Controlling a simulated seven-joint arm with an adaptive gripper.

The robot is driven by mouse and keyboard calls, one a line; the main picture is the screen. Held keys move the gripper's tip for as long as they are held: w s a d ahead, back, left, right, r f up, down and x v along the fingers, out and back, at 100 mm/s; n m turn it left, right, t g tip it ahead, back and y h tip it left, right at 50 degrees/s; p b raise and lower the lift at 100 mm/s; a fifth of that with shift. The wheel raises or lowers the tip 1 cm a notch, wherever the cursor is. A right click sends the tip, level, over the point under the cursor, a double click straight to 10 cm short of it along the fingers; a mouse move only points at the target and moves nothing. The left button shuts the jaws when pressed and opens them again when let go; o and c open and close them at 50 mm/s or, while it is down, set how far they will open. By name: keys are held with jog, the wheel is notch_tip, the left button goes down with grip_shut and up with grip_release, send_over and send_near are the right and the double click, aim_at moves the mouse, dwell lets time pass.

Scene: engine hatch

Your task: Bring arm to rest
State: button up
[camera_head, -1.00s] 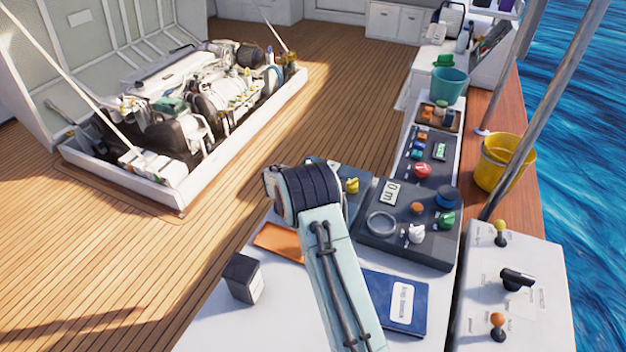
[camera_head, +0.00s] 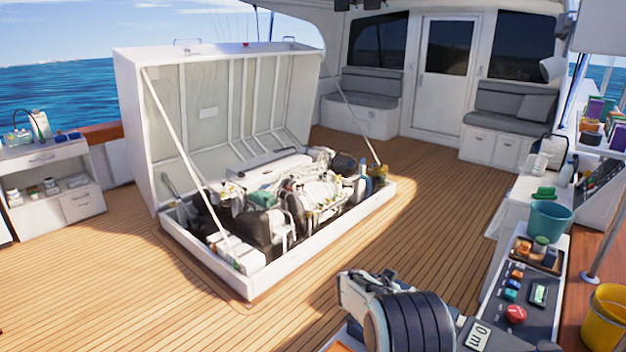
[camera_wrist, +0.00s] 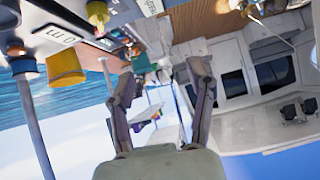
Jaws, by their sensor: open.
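My gripper shows in the wrist view (camera_wrist: 162,95) with its two fingers spread apart and nothing between them. In the head view only part of my arm shows, at the bottom right over the console; the fingers are not seen there. The wrist view is upside down, with the sky low and the console at the top. The engine hatch (camera_head: 215,110) stands open, its lid raised over the engine (camera_head: 300,200).
The control console (camera_head: 520,310) runs along the right side, with a teal bucket (camera_head: 550,222) behind it and a yellow bucket (camera_head: 606,320) beside it. A metal pole (camera_head: 612,215) rises near the buckets. A shelf unit (camera_head: 50,180) stands at left. The wooden deck (camera_head: 120,290) is clear.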

notch_tip(320, 180, up, 13)
jog(key=s+t, duration=0.2)
jog(key=s, duration=0.1)
jog(key=s+a+r+y, duration=0.2)
jog(key=s+a+r, duration=0.1)
jog(key=s+r, duration=0.35)
jog(key=s+a+f+n+g+y, duration=0.2)
jog(key=s+a+f+n+g, duration=0.1)
jog(key=s, duration=0.8)
jog(key=s+a+f+n+g+y, duration=0.2)
jog(key=s+a+f+n+g, duration=0.1)
jog(key=s, duration=0.8)
jog(key=s+a+f+n+g+y, duration=0.1)
jog(key=s+a+f+n+g, duration=0.3)
jog(key=s, duration=0.7)
notch_tip(320, 180, down, 3)
jog(key=shift+a+r+n+y, duration=0.2)
jog(key=shift+a+n+y, duration=0.1)
jog(key=shift+a+y, duration=0.15)
jog(key=shift+o, duration=0.2)
